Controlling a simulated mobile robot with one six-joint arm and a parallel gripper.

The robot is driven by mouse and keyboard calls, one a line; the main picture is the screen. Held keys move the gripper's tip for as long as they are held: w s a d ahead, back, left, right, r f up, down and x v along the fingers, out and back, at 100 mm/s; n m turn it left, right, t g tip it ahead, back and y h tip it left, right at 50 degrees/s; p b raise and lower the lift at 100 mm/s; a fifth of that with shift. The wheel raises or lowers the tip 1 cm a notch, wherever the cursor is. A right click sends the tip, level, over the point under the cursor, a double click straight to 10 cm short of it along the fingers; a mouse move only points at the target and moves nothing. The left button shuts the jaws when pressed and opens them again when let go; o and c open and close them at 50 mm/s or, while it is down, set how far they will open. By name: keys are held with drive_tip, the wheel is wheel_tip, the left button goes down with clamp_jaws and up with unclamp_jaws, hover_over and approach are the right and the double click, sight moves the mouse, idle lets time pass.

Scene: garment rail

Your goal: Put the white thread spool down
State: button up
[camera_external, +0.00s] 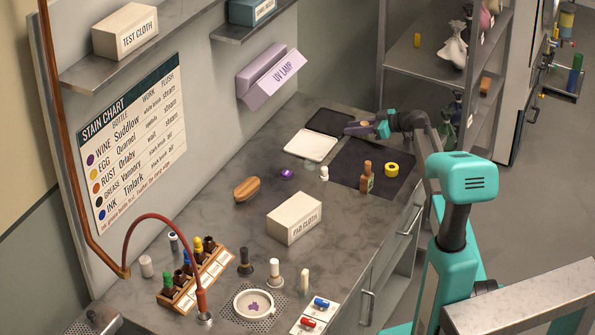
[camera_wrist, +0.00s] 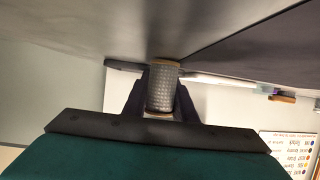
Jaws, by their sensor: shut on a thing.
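My gripper (camera_external: 359,128) is at the far end of the counter, by the dark tray, the white tray and the dark mat. In the outside view the spool is too small or hidden to make out.
A white tray (camera_external: 310,146) and a black tray (camera_external: 330,122) lie near my gripper. A small white object (camera_external: 324,173) and a purple one (camera_external: 287,174) stand nearby.

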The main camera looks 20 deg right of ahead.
drive_tip(key=shift+f, duration=0.15)
drive_tip(key=o, duration=1)
drive_tip(key=shift+d+r, duration=0.1)
drive_tip(key=shift+r, duration=0.15)
drive_tip(key=b+v, duration=0.2)
drive_tip(key=v, duration=1)
drive_tip(key=shift+w, duration=0.1)
